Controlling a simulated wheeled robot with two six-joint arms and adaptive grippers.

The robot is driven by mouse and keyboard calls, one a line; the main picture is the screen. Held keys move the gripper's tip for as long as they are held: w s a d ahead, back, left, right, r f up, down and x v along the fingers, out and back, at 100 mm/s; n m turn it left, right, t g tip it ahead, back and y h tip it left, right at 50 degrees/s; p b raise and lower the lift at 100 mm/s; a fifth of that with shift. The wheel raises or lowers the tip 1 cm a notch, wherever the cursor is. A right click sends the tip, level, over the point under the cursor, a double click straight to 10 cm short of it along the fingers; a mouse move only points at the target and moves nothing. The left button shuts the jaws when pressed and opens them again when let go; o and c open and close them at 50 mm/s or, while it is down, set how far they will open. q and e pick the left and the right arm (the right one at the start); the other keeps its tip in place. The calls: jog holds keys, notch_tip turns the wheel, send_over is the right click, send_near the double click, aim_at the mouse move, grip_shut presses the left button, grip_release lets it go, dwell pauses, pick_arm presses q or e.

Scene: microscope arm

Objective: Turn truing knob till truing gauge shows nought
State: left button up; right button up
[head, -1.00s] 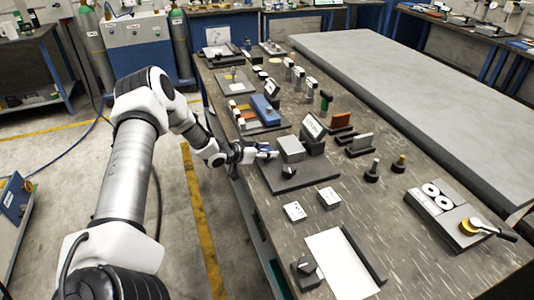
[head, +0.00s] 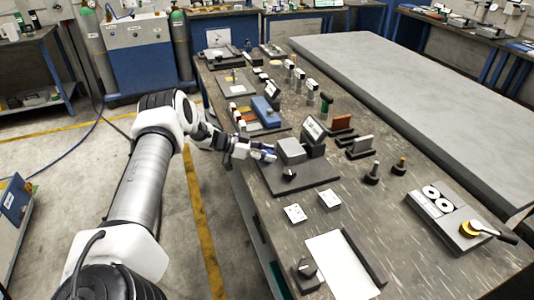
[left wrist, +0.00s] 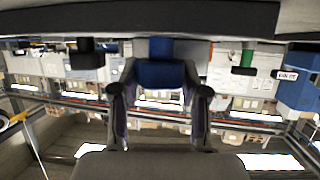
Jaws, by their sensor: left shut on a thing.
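A grey block (head: 291,150) stands on a dark flat base plate (head: 315,175) on the workbench. A tilted white-faced gauge (head: 313,128) stands just behind it; its reading is too small to make out. My left gripper (head: 264,153) comes in from the left at the block's near left side. It is shut on a blue knob (left wrist: 160,75), which shows between its two fingers in the left wrist view. In the head view the fingers largely hide the knob. A small black knob (head: 290,174) sits on the base plate in front of the block. My right gripper is out of view.
A blue device (head: 265,111) stands on the bench beyond my gripper. Two small white-topped blocks (head: 295,213) (head: 330,198), a white sheet (head: 340,265) and a black-knobbed box (head: 306,270) lie nearer. Dark stands (head: 361,146) are to the right.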

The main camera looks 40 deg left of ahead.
pick_arm(q)
jog(key=o, duration=1.2)
jog(key=shift+w, duration=0.1)
jog(key=shift+c, duration=0.2)
jog(key=v, duration=1.2)
